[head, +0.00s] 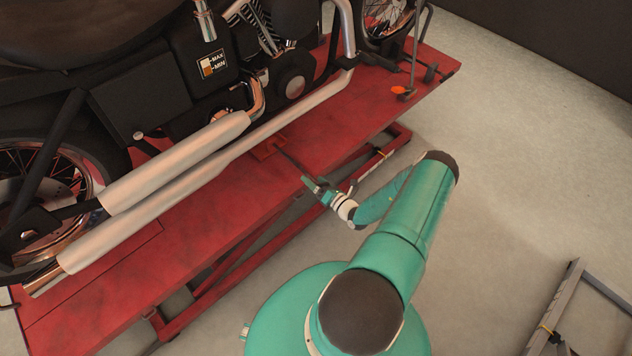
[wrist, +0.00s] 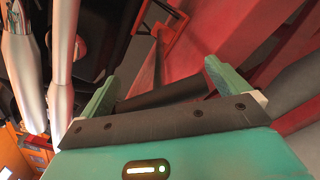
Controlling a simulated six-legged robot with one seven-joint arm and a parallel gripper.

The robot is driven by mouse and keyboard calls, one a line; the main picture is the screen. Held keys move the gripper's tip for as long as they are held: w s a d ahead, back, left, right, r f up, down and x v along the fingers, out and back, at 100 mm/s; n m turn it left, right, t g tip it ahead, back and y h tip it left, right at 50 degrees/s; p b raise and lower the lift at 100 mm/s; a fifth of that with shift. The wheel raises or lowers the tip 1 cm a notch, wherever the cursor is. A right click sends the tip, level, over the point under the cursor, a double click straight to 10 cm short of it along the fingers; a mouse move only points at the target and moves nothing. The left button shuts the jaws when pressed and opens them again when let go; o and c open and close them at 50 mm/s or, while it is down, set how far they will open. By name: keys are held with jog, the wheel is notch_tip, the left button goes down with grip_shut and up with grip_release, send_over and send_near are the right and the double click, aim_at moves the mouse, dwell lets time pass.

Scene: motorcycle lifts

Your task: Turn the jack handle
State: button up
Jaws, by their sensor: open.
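The jack (head: 268,149) is a small red-orange frame on the red lift platform, under the motorcycle's exhaust pipes. It also shows at the top of the wrist view (wrist: 178,25). Its dark handle (head: 292,162) runs out towards my gripper (head: 317,187). In the wrist view the handle's thin rod (wrist: 158,68) comes down between the two teal fingers of my gripper (wrist: 158,78). A dark bar (wrist: 165,95) lies across the gap between the fingers. The fingers are apart. I cannot tell whether either one touches the handle.
The motorcycle (head: 215,65) stands on the red lift platform (head: 200,235), with its silver exhaust pipes (head: 185,165) close above the jack. A grey metal frame (head: 590,300) lies at the lower right. The concrete floor (head: 530,160) right of the lift is clear.

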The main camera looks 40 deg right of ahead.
jog(key=s, duration=1.3)
jog(key=shift+s+d, duration=0.2)
jog(key=shift+s, duration=0.2)
jog(key=w+a+r+n+g+y, duration=0.3)
jog(key=a+r+n+g, duration=0.2)
jog(key=r+n, duration=0.4)
jog(key=w+a+r+n+g+y, duration=0.3)
jog(key=a+r+n+g, duration=0.2)
jog(key=r+n, duration=0.5)
jog(key=w+a+r+n+g+y, duration=0.4)
jog(key=a+r+n, duration=0.15)
jog(key=r, duration=0.65)
jog(key=s+a+r+n+h, duration=0.5)
jog(key=s+a+r+n, duration=0.2)
jog(key=r+n, duration=0.3)
jog(key=s+a+r+n+t+h, duration=0.1)
jog(key=s+a+r+n+h, duration=0.4)
jog(key=r, duration=0.9)
jog(key=s+a+n, duration=0.2)
jog(key=a+n, duration=0.2)
jog(key=n, duration=0.1)
jog(key=shift+r+t+h, duration=0.25)
jog(key=shift+t+h, duration=0.05)
jog(key=shift+n, duration=0.25)
